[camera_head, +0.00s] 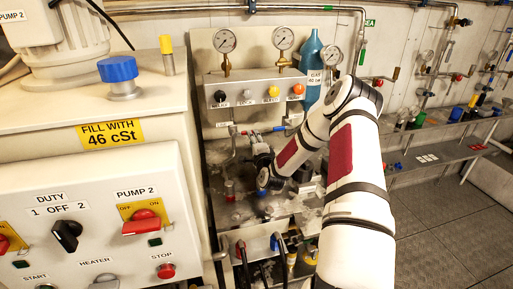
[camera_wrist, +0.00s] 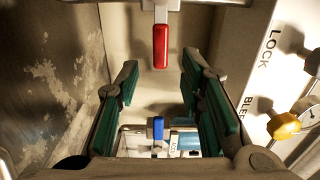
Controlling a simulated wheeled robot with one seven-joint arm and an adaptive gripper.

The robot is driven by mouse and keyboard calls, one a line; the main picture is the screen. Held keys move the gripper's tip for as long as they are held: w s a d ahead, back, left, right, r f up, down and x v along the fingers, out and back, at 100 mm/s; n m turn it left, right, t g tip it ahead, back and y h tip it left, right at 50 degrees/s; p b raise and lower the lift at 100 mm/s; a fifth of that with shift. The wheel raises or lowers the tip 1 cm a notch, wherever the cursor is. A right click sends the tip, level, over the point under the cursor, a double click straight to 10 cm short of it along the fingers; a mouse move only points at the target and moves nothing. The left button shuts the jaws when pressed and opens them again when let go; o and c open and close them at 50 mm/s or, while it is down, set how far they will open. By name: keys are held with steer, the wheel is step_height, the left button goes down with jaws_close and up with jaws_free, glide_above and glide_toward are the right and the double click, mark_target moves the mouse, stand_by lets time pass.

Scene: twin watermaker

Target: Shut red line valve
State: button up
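The red valve handle (camera_wrist: 160,46) shows in the wrist view at top centre, on a pale metal stem, its long side pointing down the picture. In the head view a small red handle (camera_head: 246,132) sits on the line under the gauge panel, left of a blue handle (camera_head: 278,128). My gripper (camera_wrist: 158,92) is open, its green pads spread wide with nothing between them. The red handle lies above the gap between the fingertips in the wrist view, apart from both pads. In the head view my gripper (camera_head: 262,150) is just below the line, partly hidden by my arm.
The panel (camera_head: 258,88) with coloured knobs and gauges stands above the line. The blue handle (camera_wrist: 158,128) is lower in the wrist view. A yellow knob (camera_wrist: 285,125) is at right. A white control cabinet (camera_head: 90,200) stands left; several valves and hoses lie below.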

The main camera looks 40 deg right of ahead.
steer(key=v, duration=0.5)
steer(key=shift+s+a, duration=0.1)
steer(key=shift+s, duration=0.2)
